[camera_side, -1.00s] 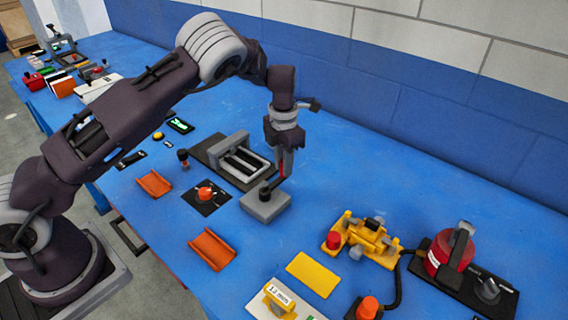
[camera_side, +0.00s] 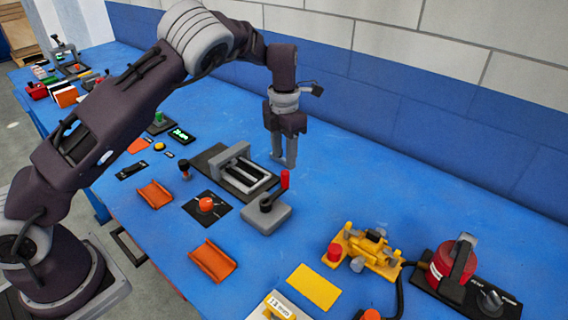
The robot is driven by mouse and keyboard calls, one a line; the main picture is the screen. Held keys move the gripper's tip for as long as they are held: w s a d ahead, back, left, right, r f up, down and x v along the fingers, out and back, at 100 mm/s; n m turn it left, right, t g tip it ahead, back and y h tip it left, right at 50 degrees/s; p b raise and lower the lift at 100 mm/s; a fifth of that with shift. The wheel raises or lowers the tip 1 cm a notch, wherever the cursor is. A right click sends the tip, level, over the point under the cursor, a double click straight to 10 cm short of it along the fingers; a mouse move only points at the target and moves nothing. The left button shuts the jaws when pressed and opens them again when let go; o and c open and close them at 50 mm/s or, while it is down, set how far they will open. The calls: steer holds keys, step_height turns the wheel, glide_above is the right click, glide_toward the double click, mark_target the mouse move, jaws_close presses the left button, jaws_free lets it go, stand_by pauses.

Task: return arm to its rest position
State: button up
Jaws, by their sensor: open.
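My gripper (camera_side: 284,161) hangs from the wrist above the blue table (camera_side: 330,190), fingers pointing down. It is open and empty. It is behind and above a grey block with a red-tipped lever (camera_side: 266,219), apart from it. The lever's red handle stands upright at the block's right side. My arm reaches in from the left, with its elbow high near the top of the picture.
A grey clamp-like fixture (camera_side: 231,160), an orange knob on a black plate (camera_side: 206,205) and two orange trays (camera_side: 212,261) lie around the block. A yellow device (camera_side: 370,248) and a red canister (camera_side: 452,262) stand at the right. The table's back right is clear.

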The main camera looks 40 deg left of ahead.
steer(key=s+d+r+m+t+h, duration=0.2)
steer(key=s+r+m+t+h, duration=0.1)
steer(key=s+r+m, duration=1.55)
steer(key=s+m+t+y, duration=0.2)
steer(key=s+m+y, duration=0.1)
steer(key=s+m, duration=1.1)
steer(key=s, duration=0.3)
steer(key=shift+a+r+m+t, duration=0.3)
steer(key=shift+m, duration=0.05)
steer(key=shift+w, duration=0.1)
